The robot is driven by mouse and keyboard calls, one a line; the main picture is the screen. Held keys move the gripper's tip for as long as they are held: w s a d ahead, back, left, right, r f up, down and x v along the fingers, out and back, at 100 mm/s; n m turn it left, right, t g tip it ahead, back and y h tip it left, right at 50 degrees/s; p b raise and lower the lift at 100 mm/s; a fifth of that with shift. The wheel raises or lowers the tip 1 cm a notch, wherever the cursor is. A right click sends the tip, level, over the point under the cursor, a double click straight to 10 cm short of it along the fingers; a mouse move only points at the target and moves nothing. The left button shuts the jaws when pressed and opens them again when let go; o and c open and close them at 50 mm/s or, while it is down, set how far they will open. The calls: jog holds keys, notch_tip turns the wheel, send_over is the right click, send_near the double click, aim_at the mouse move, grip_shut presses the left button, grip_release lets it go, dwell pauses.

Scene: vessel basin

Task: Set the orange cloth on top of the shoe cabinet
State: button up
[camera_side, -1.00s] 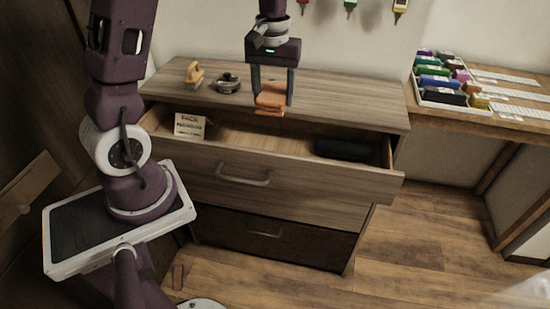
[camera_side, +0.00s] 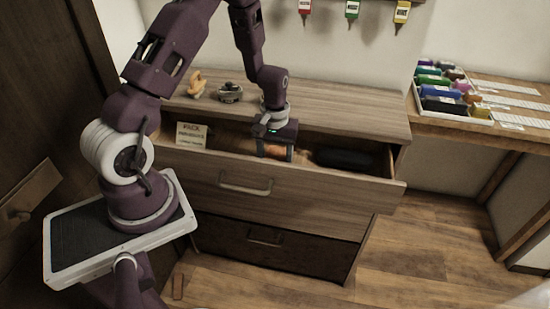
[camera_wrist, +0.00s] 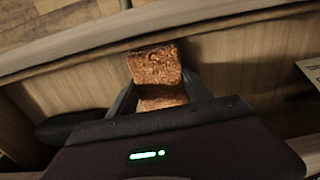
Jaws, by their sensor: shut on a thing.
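The orange cloth (camera_side: 274,151) is folded and held between the fingers of my gripper (camera_side: 275,155), which is shut on it. In the side view the gripper is down at the open top drawer, and the cloth is partly hidden by the fingers. In the wrist view the cloth (camera_wrist: 156,68) shows as a rough orange-brown bundle between the two fingers, with pale drawer wood around it.
In the drawer a dark rolled object (camera_side: 343,159) lies to the right and a lettered card (camera_side: 191,135) stands at the left. An orange item (camera_side: 197,86) and a dark metal item (camera_side: 230,92) sit on the cabinet's left top. The top's right part is clear.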

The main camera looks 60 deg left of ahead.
aim_at(273, 159)
jog(key=o, duration=1.3)
jog(key=shift+f, duration=0.15)
jog(key=r, duration=0.7)
jog(key=shift+s+a+r, duration=0.1)
jog(key=shift+s, duration=0.2)
jog(key=s+d+r+m+t, duration=0.1)
jog(key=s+d+r+m, duration=0.1)
jog(key=r, duration=0.4)
jog(key=s+d+r+m+t, duration=0.1)
jog(key=s+d+r+m, duration=0.1)
jog(key=s+d+r, duration=0.3)
jog(key=s+d+r+m+t, duration=0.2)
jog(key=s+d+r, duration=0.1)
jog(key=r, duration=0.6)
jog(key=shift+s+d+r, duration=0.2)
jog(key=shift+d, duration=0.6)
jog(key=shift+o, duration=0.7)
jog(key=s+d+r+m+t, duration=0.1)
jog(key=s+d+r+m, duration=0.1)
jog(key=s, duration=0.6)
jog(key=shift+m+t, duration=0.3)
jog(key=shift+m, duration=0.2)
